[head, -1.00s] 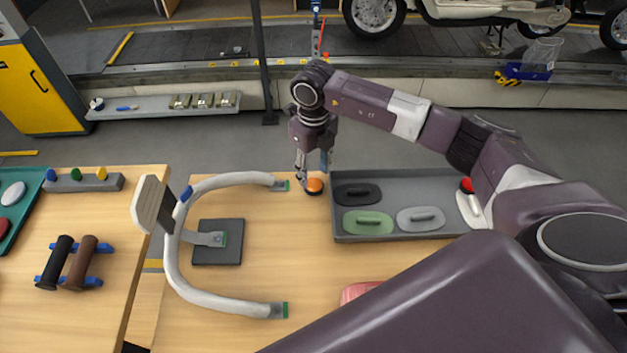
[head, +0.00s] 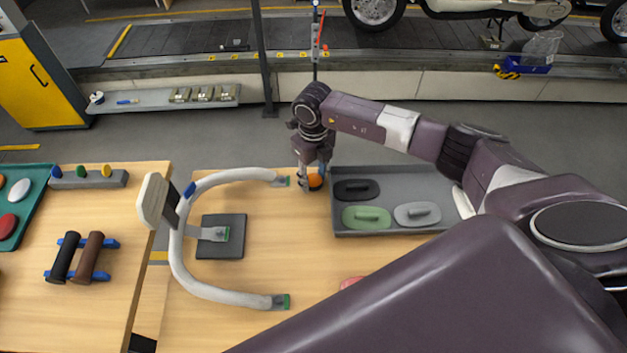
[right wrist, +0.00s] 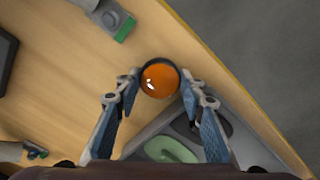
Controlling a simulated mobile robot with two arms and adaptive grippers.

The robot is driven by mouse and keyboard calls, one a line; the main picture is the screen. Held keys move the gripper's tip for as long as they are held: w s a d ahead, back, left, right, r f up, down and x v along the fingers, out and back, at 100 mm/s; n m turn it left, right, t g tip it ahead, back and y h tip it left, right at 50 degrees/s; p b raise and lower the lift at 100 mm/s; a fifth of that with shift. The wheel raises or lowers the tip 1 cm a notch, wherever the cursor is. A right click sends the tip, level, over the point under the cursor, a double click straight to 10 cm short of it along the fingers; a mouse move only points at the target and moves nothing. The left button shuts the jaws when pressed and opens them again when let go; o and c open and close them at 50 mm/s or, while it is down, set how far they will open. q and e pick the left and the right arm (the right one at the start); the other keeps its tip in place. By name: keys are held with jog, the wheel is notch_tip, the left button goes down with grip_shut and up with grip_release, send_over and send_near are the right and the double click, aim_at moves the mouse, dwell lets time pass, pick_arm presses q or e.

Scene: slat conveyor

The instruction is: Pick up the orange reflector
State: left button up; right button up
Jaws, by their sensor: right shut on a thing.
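The orange reflector (head: 315,181) is a small round dome with a dark rim, at the far edge of the wooden table, just left of the grey tray. In the right wrist view the reflector (right wrist: 160,79) sits between my two fingertips, one on each side of its rim. My right gripper (head: 312,183) is pointing down and is shut on the reflector, at about table height. I cannot tell whether the reflector is clear of the tabletop. My left gripper is not in view.
The grey tray (head: 440,180) with black, green and light grey handled pads lies close on the right. A curved padded grey frame (head: 172,240) stands to the left, its upper end near my gripper. A dark square plate (head: 222,247) lies inside it. A pink thing (head: 352,282) is partly hidden by my arm.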

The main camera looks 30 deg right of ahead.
aim_at(313, 180)
jog(key=shift+r, duration=0.15)
notch_tip(313, 180, up, 20)
jog(key=b, duration=0.5)
dwell(0.3)
